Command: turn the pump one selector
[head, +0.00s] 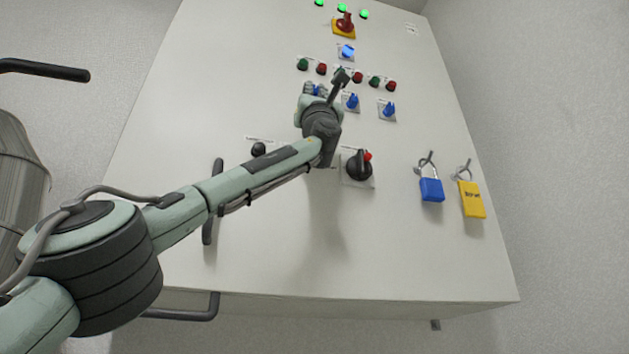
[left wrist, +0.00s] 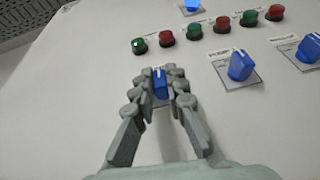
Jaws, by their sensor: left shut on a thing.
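The blue selector knob (left wrist: 159,84) at the left end of the row sits between the fingers of my left gripper (left wrist: 160,88) in the left wrist view. The gripper is shut on it, with a finger on each side. The knob's white mark points up in that view. In the head view my left gripper (head: 316,92) reaches the panel from below, and only a bit of the same blue knob (head: 317,90) shows between its fingers. My right gripper is not in view.
Two more blue selectors (head: 352,102) (head: 389,110) sit to the right, below green and red buttons (head: 357,77). A black rotary switch (head: 359,167) and blue (head: 431,189) and yellow padlocks (head: 472,199) are lower.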

